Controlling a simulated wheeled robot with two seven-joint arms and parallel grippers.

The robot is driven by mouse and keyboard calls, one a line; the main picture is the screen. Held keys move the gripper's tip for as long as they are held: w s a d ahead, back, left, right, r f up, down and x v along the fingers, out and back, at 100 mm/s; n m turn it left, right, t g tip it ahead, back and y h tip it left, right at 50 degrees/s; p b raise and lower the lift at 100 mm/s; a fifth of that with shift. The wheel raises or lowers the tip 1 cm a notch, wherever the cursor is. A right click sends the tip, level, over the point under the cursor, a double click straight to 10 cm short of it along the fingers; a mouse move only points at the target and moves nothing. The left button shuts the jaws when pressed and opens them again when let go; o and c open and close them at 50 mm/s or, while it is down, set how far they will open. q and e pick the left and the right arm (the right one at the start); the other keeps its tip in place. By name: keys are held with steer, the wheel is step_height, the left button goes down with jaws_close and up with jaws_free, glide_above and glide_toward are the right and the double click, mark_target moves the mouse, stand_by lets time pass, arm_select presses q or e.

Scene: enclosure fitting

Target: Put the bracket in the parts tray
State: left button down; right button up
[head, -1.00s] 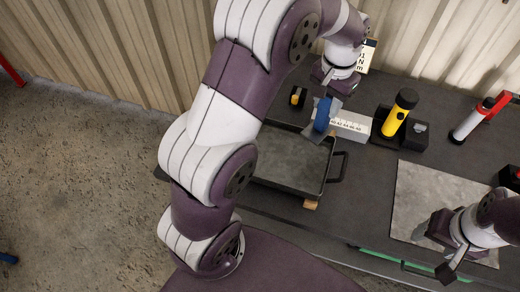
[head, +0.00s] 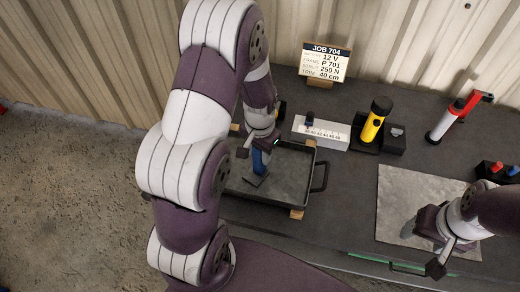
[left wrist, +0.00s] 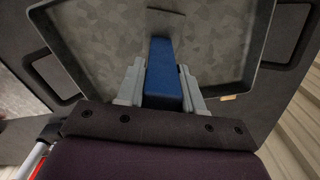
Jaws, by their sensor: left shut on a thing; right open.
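The bracket is a blue upright piece (head: 265,159) with a dark plate at its lower end, seen in the head view. My left gripper (head: 259,148) is shut on its blue part and holds it over the inside of the parts tray (head: 316,171), a black-rimmed tray with a mottled grey floor. In the left wrist view the blue part (left wrist: 164,72) sits between the two grey fingers, within the tray's rim (left wrist: 261,48). I cannot tell whether the bracket touches the floor. My right gripper (head: 411,229) is open and empty above a grey mat (head: 395,195).
Behind the tray stand a white marked block (head: 323,133), a yellow-and-black tool (head: 374,121) in a dark holder (head: 392,141), and a job sign (head: 324,62). A red-and-white tool (head: 446,121) is further right. The bench between tray and mat is clear.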

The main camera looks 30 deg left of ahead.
arm_select(q)
steer(key=shift+f, duration=0.15)
steer(key=c, duration=0.7)
jaws_free()
steer(key=shift+d, duration=0.1)
steer(key=shift+r, duration=0.3)
step_height(320, 180, up, 11)
steer(key=shift+f+b, duration=0.1)
steer(key=shift+b, duration=0.65)
steer(key=shift+s+d+r, duration=0.1)
steer(key=shift+s+r, duration=0.05)
steer(key=shift+r, duration=0.15)
steer(key=shift+n+t, duration=0.7)
steer(key=shift+n, duration=0.1)
steer(key=s+d+f, duration=0.1)
steer(key=s, duration=0.1)
steer(key=s+d+f, duration=0.1)
steer(key=s+d, duration=0.1)
steer(key=s, duration=0.1)
steer(key=s+d+f, duration=0.1)
steer(key=s+d, duration=0.1)
steer(key=s, duration=0.1)
steer(key=shift+s, duration=0.1)
